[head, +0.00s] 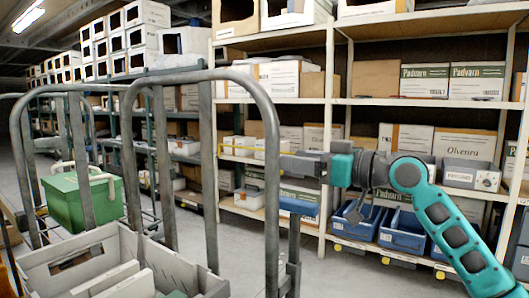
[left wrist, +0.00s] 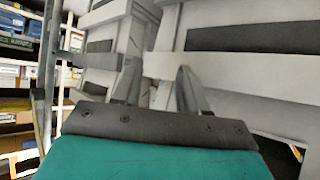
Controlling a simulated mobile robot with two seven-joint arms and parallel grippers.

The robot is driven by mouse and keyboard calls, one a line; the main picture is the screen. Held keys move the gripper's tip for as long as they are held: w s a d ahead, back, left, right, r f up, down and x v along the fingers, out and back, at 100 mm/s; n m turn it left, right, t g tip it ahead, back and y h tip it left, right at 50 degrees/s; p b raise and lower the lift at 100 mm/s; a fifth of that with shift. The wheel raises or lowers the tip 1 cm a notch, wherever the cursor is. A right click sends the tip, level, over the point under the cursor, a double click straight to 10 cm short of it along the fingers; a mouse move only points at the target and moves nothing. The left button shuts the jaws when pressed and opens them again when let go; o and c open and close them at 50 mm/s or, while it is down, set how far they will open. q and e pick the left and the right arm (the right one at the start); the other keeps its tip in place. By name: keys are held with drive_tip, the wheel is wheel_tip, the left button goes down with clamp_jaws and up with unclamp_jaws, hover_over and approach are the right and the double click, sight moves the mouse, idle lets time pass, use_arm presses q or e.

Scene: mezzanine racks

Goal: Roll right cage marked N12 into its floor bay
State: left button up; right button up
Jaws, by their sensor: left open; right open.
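A grey tubular roll cage (head: 271,190) with a rounded top stands in the left foreground of the head view. A second similar frame (head: 18,150) stands behind it. I cannot read N12 on either, and no marked floor bay is clear. My right gripper (head: 290,164), on a teal arm from the right, is open beside the near cage's right upright. Its fingertips overlap the upright's edge; I cannot tell if they touch. My left gripper (left wrist: 157,88) shows only in the left wrist view, open, its two fingers in front of pale grey slatted surfaces.
A grey crate (head: 40,282) with packets sits low at the near cage. A green box (head: 75,200) is behind the bars. Shelves (head: 328,130) with cartons and blue bins (head: 402,232) line the back and right. Grey floor (head: 245,240) is clear between cage and shelves.

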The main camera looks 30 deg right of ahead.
sight(265, 156)
drive_tip(key=p+x, duration=0.1)
drive_tip(key=x, duration=0.7)
drive_tip(key=shift+w+a, duration=0.15)
clamp_jaws()
idle(0.3)
